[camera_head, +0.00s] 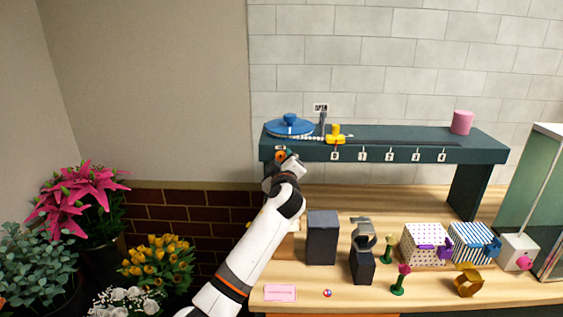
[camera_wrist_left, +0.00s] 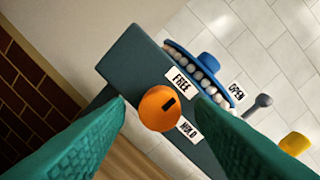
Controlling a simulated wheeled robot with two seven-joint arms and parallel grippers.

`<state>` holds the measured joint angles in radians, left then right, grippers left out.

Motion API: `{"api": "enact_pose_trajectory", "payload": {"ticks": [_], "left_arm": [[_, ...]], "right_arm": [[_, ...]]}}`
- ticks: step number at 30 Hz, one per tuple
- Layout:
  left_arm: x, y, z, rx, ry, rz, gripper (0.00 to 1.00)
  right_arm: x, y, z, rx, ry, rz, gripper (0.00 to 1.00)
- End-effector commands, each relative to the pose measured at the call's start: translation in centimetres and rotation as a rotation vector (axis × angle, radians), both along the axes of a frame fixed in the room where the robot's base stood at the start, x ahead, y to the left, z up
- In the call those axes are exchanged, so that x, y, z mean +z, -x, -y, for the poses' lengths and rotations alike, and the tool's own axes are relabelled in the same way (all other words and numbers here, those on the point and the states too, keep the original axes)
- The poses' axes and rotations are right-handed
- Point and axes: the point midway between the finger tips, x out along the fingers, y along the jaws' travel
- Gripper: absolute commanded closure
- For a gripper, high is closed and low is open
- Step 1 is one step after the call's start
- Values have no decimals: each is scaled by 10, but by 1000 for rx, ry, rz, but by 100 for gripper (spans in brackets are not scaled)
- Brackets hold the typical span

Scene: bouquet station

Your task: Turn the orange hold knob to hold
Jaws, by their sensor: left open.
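The orange hold knob (camera_wrist_left: 158,112) sits on the front face of the dark teal shelf, with a short black mark on it. The mark points up and right, towards the FREE label (camera_wrist_left: 181,80); the HOLD label (camera_wrist_left: 189,131) is lower right. In the head view the knob (camera_head: 281,155) shows at the shelf's left end, partly hidden by my left gripper (camera_head: 283,167). In the wrist view the green fingers of my left gripper (camera_wrist_left: 162,101) are open, one on either side of the knob, with no visible contact. My right gripper is out of view.
The shelf (camera_head: 400,148) carries a blue disc (camera_head: 291,127), a yellow slider (camera_head: 336,134) and a pink cylinder (camera_head: 461,122). Below, dark blocks (camera_head: 322,238), patterned boxes (camera_head: 427,246) and small holders stand on the wooden table. Flowers (camera_head: 160,259) stand at the left.

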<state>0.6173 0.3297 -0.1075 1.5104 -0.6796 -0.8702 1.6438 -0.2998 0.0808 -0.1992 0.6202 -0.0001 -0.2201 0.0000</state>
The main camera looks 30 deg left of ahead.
Motion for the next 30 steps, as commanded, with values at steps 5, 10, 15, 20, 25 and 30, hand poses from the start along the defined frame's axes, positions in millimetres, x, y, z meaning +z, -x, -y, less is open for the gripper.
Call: {"api": "enact_pose_trajectory", "payload": {"ticks": [5, 10, 15, 20, 25, 30], "left_arm": [[0, 0, 0, 0, 0, 0, 64], [0, 0, 0, 0, 0, 0, 92], [0, 0, 0, 0, -4, -3, 95], [-1, 0, 0, 1, -33, -21, 95], [-3, 0, 0, 1, -106, -66, 95], [-4, 0, 0, 1, -222, -138, 95]], "right_arm": [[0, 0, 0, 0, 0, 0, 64], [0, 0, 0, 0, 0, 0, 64], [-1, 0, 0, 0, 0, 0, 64], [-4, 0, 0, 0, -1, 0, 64], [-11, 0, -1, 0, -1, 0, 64], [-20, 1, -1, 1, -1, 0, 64]]}}
